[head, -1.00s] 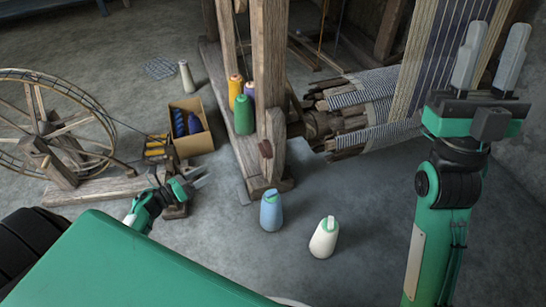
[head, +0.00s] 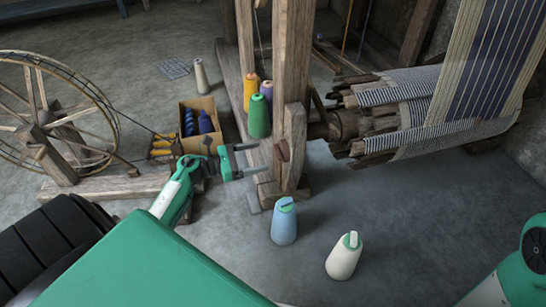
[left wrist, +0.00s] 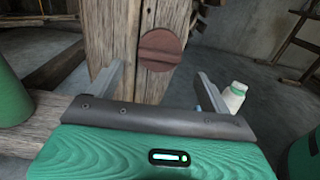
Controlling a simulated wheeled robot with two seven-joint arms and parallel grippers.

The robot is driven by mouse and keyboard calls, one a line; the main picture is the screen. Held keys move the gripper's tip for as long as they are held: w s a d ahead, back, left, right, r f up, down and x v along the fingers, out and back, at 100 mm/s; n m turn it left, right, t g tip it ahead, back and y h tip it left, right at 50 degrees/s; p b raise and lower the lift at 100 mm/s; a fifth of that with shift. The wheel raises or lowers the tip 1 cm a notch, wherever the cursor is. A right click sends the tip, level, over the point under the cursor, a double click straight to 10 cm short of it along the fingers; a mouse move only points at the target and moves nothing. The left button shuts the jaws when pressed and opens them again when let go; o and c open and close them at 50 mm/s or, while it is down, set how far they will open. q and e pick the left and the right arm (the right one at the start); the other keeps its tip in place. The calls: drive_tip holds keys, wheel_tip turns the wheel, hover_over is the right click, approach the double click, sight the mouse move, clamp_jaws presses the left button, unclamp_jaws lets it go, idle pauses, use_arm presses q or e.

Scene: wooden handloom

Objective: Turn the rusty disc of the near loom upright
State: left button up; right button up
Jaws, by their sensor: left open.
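The rusty disc (head: 282,151) sits on the side of the near loom's thick wooden post (head: 291,70). In the left wrist view, the reddish-brown disc (left wrist: 161,49) is round, and the raised bar across its face lies close to horizontal, slightly tilted. My left gripper (head: 256,159) is open and empty, just left of the disc in the head view. In the left wrist view, its two fingers (left wrist: 158,88) stand apart, with the disc ahead between them and a little above their tips. They appear clear of the disc. My right gripper is out of view.
A green cone (head: 259,116) stands with other cones on the loom's base. A blue cone (head: 284,222) and a white cone (head: 343,257) stand on the floor in front. A cardboard box (head: 208,143) and a spinning wheel (head: 55,115) are at left.

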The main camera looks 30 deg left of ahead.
sight(281, 152)
use_arm(q)
drive_tip(key=b+x, duration=0.1)
drive_tip(key=x, duration=0.4)
drive_tip(key=shift+w+d, duration=0.25)
drive_tip(key=shift+w, duration=0.05)
drive_tip(key=c, duration=0.9)
